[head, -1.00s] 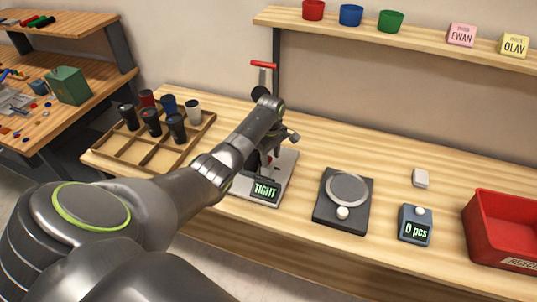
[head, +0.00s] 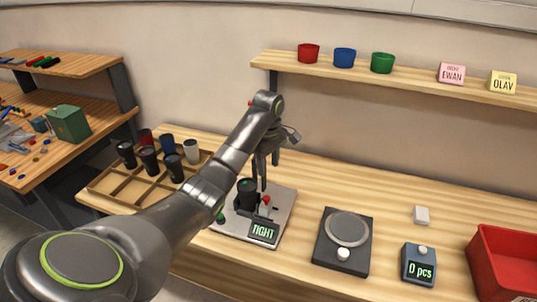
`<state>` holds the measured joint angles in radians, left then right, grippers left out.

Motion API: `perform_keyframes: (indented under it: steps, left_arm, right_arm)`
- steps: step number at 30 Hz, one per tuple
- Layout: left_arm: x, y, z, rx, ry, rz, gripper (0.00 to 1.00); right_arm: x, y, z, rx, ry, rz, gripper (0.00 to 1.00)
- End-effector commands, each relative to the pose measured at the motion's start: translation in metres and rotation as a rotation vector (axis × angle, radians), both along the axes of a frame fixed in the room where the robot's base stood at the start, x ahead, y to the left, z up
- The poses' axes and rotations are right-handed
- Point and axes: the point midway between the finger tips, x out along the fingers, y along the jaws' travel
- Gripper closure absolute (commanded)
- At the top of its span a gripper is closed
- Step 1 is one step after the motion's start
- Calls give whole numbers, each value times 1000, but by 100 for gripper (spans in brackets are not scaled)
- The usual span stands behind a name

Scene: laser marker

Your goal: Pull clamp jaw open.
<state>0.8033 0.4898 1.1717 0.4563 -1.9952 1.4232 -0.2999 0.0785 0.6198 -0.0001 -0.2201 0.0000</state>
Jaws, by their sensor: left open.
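The clamp fixture is a light grey plate (head: 280,212) on the bench, with a display (head: 264,232) reading TIGHT. A dark cup (head: 247,192) stands upright on it, beside a red knob (head: 266,199). A green knob (head: 220,217) shows at the plate's left edge. My left gripper (head: 261,182) is open, fingers pointing down, above and close to the cup and red knob. I cannot tell whether it touches them. The clamp jaw itself is hard to make out, and my left arm covers part of the area. My right gripper is not in view.
A wooden divided tray (head: 135,187) with several cups stands left of the fixture. A dark scale (head: 343,240), a counter (head: 419,264) reading 0 pcs and a red bin (head: 500,262) stand to the right. A shelf (head: 400,79) runs above the bench.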

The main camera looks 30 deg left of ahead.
Motion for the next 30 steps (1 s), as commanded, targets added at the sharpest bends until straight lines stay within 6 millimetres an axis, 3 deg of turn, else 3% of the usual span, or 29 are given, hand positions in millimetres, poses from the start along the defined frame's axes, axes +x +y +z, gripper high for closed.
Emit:
perform_keyframes:
  steps: [1,2,9,30]
  left_arm:
    - [1,0,17,1,-4,-1,55]
    - [0,0,22,0,-1,0,55]
    - [0,-1,37,0,0,-1,55]
    - [0,-1,38,0,0,-2,55]
  right_arm:
    - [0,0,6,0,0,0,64]
    - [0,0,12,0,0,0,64]
    - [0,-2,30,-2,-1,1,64]
    - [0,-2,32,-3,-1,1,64]
